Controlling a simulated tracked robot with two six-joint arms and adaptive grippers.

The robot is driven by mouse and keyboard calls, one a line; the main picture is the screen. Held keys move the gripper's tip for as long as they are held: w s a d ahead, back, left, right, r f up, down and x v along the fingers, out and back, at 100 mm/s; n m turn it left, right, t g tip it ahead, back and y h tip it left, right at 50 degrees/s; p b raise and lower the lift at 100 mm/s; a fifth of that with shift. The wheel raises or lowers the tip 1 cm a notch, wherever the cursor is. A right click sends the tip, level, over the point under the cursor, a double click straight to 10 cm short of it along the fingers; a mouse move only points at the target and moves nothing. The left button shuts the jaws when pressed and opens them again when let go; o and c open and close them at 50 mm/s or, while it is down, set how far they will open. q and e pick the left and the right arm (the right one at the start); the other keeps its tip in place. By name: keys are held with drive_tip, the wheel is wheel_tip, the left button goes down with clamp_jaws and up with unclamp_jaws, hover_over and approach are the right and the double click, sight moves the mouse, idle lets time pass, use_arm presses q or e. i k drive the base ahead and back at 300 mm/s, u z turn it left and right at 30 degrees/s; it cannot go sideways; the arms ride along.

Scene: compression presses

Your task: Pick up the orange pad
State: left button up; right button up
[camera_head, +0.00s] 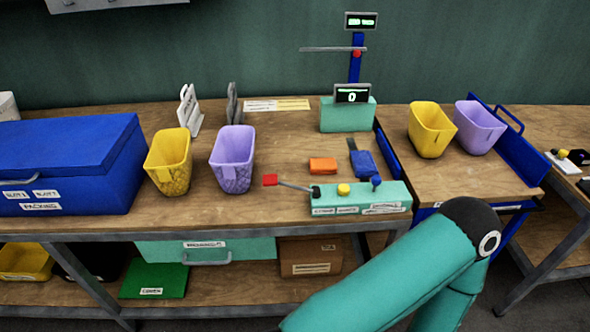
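The orange pad (323,165) is a small flat block lying on the wooden bench top (290,140). It sits just behind the teal control box (360,201) and left of a blue block (363,163). Nothing covers it. A teal arm link of mine crosses the lower right of the view, in front of the bench. Neither gripper shows, so I cannot see what either one holds.
A yellow basket (169,162) and a purple basket (232,159) stand left of the pad. A red-tipped lever (271,180) sticks out left from the control box. A teal press base (348,115) stands behind. A blue chest (66,165) fills the left end.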

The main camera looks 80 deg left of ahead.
sight(318, 166)
drive_tip(key=k, duration=1.9)
drive_tip(key=u, duration=0.8)
drive_tip(key=i, duration=1)
